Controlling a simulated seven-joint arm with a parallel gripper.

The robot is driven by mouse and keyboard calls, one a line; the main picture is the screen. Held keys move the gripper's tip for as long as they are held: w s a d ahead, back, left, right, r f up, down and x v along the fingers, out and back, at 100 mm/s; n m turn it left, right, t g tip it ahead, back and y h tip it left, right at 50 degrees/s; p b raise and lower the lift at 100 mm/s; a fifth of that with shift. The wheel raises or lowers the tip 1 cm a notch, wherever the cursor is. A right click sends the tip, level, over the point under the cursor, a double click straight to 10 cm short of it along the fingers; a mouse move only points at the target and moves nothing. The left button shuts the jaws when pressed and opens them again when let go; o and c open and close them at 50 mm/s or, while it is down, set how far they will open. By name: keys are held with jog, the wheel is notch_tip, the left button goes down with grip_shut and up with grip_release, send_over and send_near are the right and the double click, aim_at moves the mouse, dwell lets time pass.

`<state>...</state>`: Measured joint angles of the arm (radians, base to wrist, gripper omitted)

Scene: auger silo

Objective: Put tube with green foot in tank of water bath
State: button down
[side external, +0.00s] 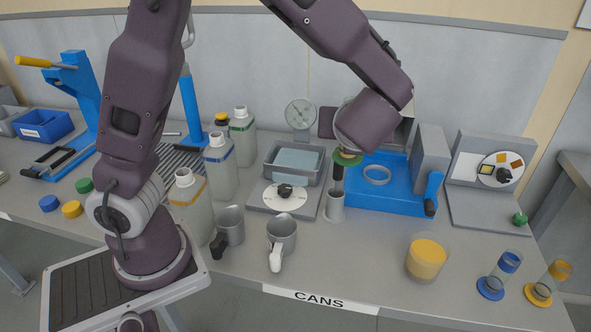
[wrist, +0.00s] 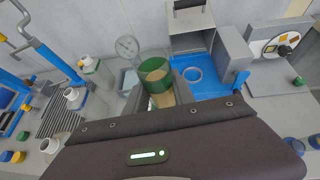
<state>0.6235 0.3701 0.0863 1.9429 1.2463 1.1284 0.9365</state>
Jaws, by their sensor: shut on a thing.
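The tube with the green foot (wrist: 155,72) is at my gripper (side external: 346,153); the wrist view shows it as green-tinted with something tan in it. The fingers are mostly hidden, and the tube's exact tilt is hard to tell. The water bath has a grey tank (side external: 269,168) with pale water (side external: 297,160) and a dial panel in front (side external: 285,197). My gripper is above the table, right of the tank. In the wrist view the tube partly covers the bath.
A yellow-filled beaker (side external: 426,257) and blue- and orange-footed tubes (side external: 497,280) stand front right.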

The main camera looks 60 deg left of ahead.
jog(key=w+a+n+g+y, duration=0.15)
jog(key=a+n+g, duration=0.25)
jog(key=a, duration=0.6)
jog(key=w+a+n+g, duration=0.2)
jog(key=a+n+g, duration=0.2)
jog(key=a, duration=0.6)
jog(key=w+a+n+g, duration=0.2)
jog(key=a+n+g, duration=0.25)
jog(key=a, duration=0.45)
notch_tip(320, 180, down, 23)
jog(key=shift+w+a+f, duration=0.1)
jog(key=shift+w+a, duration=0.05)
jog(key=shift+f, duration=0.2)
jog(key=c, duration=1.1)
grip_release()
jog(key=shift+o, duration=0.2)
jog(key=shift+r, duration=0.1)
